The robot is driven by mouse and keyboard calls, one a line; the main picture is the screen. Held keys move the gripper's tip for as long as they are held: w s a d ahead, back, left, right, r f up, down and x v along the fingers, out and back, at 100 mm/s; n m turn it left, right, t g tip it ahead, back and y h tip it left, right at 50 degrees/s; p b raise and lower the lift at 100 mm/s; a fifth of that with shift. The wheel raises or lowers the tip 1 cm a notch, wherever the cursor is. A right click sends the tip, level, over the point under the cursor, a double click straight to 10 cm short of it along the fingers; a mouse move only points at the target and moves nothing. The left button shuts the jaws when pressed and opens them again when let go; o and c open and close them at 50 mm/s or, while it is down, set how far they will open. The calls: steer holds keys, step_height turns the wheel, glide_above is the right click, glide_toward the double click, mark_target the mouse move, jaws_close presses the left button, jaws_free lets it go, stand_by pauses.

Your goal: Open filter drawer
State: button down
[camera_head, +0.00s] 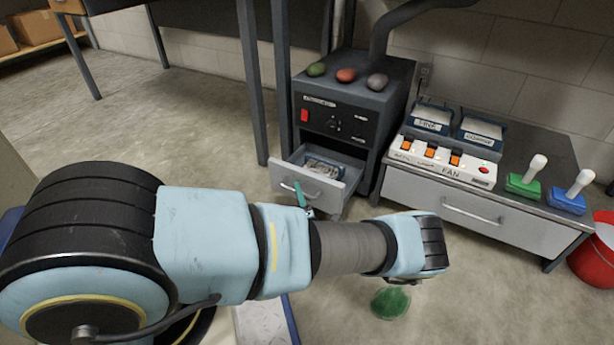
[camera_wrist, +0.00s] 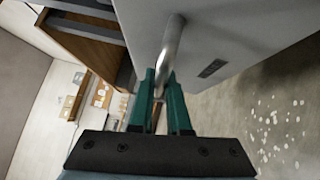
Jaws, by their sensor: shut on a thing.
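The filter drawer (camera_head: 335,185) is a light grey drawer low in a dark cabinet (camera_head: 355,95). It stands pulled out, and a patterned thing, partly seen, lies inside it. Its bar handle (camera_wrist: 172,50) runs down between the green fingers of my gripper (camera_wrist: 160,88) in the wrist view. My gripper is shut on the handle. In the head view one green finger (camera_head: 300,194) shows at the drawer front, and my arm hides the rest of the gripper.
A fan control box (camera_head: 440,160) and two trays stand on a low cabinet (camera_head: 440,205) to the right. A red bucket (camera_head: 592,262) is at the far right. A green patch (camera_head: 390,303) lies on the floor. Table legs (camera_head: 250,80) stand left of the dark cabinet.

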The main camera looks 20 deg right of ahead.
steer(key=shift+s+a+p, duration=0.3)
steer(key=shift+s+a, duration=0.45)
steer(key=shift+a, duration=0.05)
steer(key=c, duration=0.9)
jaws_free()
steer(key=s, duration=0.3)
steer(key=s+f+p, duration=0.1)
steer(key=s, duration=0.6)
steer(key=shift+s+a+f+p, duration=0.1)
steer(key=shift+s+f+p, duration=0.15)
steer(key=shift+s+p, duration=0.15)
